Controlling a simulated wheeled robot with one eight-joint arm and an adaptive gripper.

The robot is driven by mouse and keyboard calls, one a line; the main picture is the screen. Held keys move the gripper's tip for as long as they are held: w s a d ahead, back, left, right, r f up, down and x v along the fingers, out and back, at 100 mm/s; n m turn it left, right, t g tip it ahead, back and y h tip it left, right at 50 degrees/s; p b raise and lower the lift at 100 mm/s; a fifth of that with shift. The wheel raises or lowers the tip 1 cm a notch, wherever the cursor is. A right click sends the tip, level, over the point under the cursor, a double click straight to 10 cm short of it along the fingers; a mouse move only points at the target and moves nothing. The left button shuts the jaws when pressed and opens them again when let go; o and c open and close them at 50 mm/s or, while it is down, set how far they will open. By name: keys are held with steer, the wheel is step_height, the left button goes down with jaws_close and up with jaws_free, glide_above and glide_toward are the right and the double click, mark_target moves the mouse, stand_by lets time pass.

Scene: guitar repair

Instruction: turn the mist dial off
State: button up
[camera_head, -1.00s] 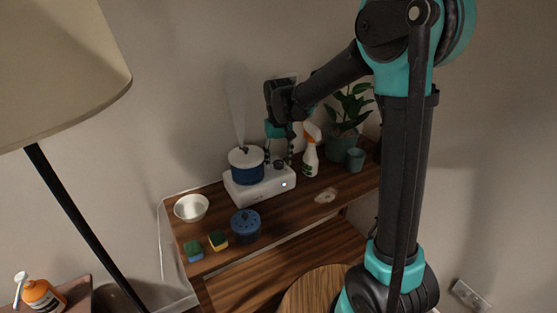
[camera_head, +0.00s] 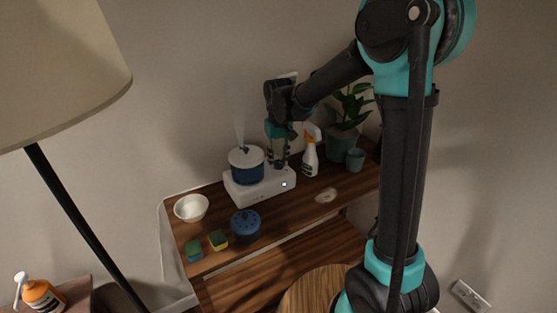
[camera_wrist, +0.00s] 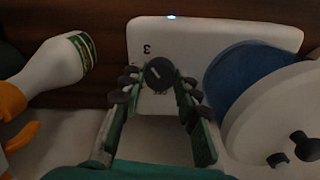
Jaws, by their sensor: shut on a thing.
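The mist dial (camera_wrist: 158,73) is a round dark knob with a pale mark, on the white base (camera_head: 262,192) of the mist maker. In the head view my fingers hide it. A blue tank (camera_head: 247,171) with a white lid stands on the base, and a thin plume of mist (camera_head: 239,125) rises from it. My gripper (camera_head: 279,163) points down over the base, right of the tank. In the wrist view my gripper (camera_wrist: 160,88) has its fingertips on both sides of the dial, shut on it. A numeral 3 and a small lit light (camera_wrist: 171,17) show on the base.
A white spray bottle with an orange head (camera_head: 310,157) stands close right of my gripper. A potted plant (camera_head: 345,140) and a teal cup (camera_head: 355,159) are farther right.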

steer(key=n, duration=0.3)
steer(key=shift+n, duration=0.4)
steer(key=n, duration=0.3)
steer(key=shift+n, duration=0.4)
steer(key=n, duration=1)
steer(key=shift+n, duration=0.4)
steer(key=n, duration=0.3)
steer(key=shift+n, duration=0.3)
steer(key=n, duration=0.3)
steer(key=shift+n, duration=2.2)
